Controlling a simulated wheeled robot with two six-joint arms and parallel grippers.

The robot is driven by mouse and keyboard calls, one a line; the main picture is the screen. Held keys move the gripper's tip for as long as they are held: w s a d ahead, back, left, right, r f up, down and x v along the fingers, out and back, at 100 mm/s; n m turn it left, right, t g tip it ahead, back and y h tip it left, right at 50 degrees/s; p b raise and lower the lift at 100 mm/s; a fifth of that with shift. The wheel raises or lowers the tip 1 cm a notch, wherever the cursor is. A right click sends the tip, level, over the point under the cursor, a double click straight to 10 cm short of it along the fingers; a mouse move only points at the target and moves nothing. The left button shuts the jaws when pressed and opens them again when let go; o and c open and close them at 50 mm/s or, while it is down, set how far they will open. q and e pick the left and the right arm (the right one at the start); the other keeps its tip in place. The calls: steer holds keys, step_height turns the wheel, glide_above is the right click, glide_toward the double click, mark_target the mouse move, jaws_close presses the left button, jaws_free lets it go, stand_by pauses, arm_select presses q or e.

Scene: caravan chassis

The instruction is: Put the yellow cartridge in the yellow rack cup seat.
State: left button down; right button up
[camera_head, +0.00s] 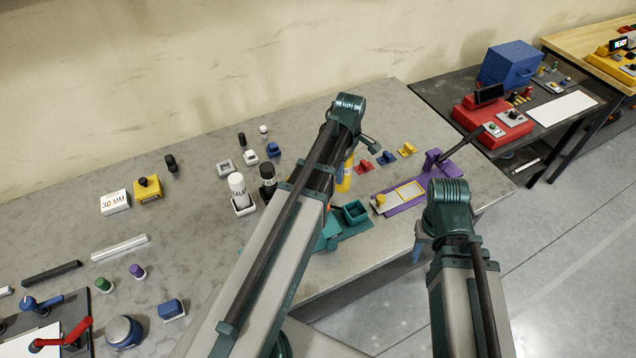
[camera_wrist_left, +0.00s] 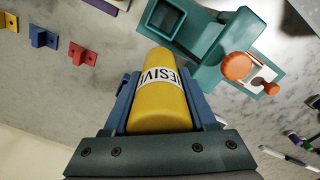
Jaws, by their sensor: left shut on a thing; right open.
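The yellow cartridge (camera_wrist_left: 165,105) with a white label is held between the blue fingers of my left gripper (camera_wrist_left: 157,88). In the head view the cartridge (camera_head: 346,174) shows beside my left arm, which hides most of that gripper. Its label is only partly readable. A small yellow seat (camera_head: 407,150), apparently the yellow rack cup seat, stands on the grey table to the right of the cartridge, beside a blue and a red one. It also shows at the upper left of the left wrist view (camera_wrist_left: 10,21). My right gripper (camera_head: 418,251) is open near the table's front edge, mostly hidden by its arm.
A red seat (camera_head: 364,167) and a blue seat (camera_head: 384,157) stand left of the yellow one. A teal fixture (camera_head: 355,212) is near the cartridge. A purple lever press (camera_head: 440,172) lies to the right. Black and white bottles (camera_head: 237,188) stand to the left.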

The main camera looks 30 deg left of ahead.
arm_select(q)
steer(key=w+a, duration=0.2)
steer(key=a, duration=1.5)
step_height(320, 180, down, 7)
steer(key=b, duration=0.6)
steer(key=shift+d+r+b, duration=0.2)
steer(key=shift+b, duration=0.1)
steer(key=shift+f, duration=0.1)
step_height(320, 180, down, 4)
steer(key=b, duration=0.3)
steer(key=shift+r+b, duration=0.25)
steer(key=shift+b, duration=0.05)
steer(key=shift+f, duration=0.15)
steer(key=shift+c, duration=1)
jaws_free()
